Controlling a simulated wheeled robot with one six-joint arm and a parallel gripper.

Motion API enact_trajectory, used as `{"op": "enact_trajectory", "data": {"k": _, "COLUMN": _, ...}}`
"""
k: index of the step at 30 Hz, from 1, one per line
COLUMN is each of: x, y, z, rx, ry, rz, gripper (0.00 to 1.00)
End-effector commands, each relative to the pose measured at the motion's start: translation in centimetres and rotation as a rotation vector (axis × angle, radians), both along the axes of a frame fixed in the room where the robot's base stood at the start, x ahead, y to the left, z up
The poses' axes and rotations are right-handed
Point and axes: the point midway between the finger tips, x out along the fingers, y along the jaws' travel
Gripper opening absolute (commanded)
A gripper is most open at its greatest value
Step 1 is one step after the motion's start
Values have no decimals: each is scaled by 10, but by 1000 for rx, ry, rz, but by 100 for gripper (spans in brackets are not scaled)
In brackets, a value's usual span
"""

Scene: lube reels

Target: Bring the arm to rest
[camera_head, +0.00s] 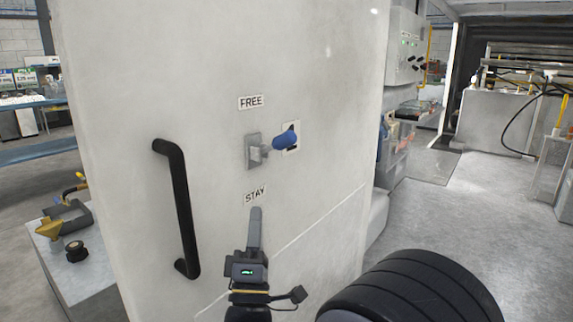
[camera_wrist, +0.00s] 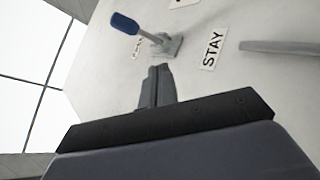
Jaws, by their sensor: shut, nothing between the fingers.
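My gripper (camera_head: 255,232) is in front of the pale cabinet panel (camera_head: 330,60), just below the STAY label (camera_head: 255,195). Its fingers are together and hold nothing. In the wrist view the gripper (camera_wrist: 157,85) points toward the panel. A lever with a blue grip (camera_head: 285,139) on a grey mount sits above the gripper, between the FREE label (camera_head: 251,102) and the STAY label. The lever's blue grip also shows in the wrist view (camera_wrist: 125,23), apart from the fingertips. Whether the fingers touch the panel cannot be told.
A black vertical handle (camera_head: 180,210) stands out from the panel left of my gripper. A dark ribbed round object (camera_head: 415,290) is at the lower right. Open floor (camera_head: 450,220) lies to the right.

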Motion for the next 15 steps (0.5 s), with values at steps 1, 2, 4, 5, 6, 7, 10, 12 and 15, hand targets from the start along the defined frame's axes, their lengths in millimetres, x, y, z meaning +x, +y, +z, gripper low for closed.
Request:
{"op": "enact_trajectory", "data": {"k": 1, "x": -6, "y": 1, "z": -7, "rx": -3, "ry": 3, "rz": 2, "gripper": 0}}
{"op": "enact_trajectory", "data": {"k": 2, "x": -9, "y": 1, "z": -9, "rx": -1, "ry": 2, "rz": 1, "gripper": 0}}
{"op": "enact_trajectory", "data": {"k": 4, "x": -15, "y": 1, "z": -15, "rx": -1, "ry": 2, "rz": 1, "gripper": 0}}
{"op": "enact_trajectory", "data": {"k": 5, "x": -17, "y": 1, "z": -17, "rx": -1, "ry": 2, "rz": 1, "gripper": 0}}
{"op": "enact_trajectory", "data": {"k": 6, "x": -20, "y": 1, "z": -20, "rx": -1, "ry": 2, "rz": 1, "gripper": 0}}
{"op": "enact_trajectory", "data": {"k": 7, "x": -21, "y": 1, "z": -21, "rx": -1, "ry": 2, "rz": 1, "gripper": 0}}
{"op": "enact_trajectory", "data": {"k": 10, "x": -24, "y": 1, "z": -24, "rx": 0, "ry": 1, "rz": 0, "gripper": 0}}
{"op": "enact_trajectory", "data": {"k": 12, "x": -25, "y": 0, "z": -25, "rx": 0, "ry": 1, "rz": 0, "gripper": 0}}
{"op": "enact_trajectory", "data": {"k": 15, "x": -25, "y": 0, "z": -25, "rx": 0, "ry": 1, "rz": 0, "gripper": 0}}
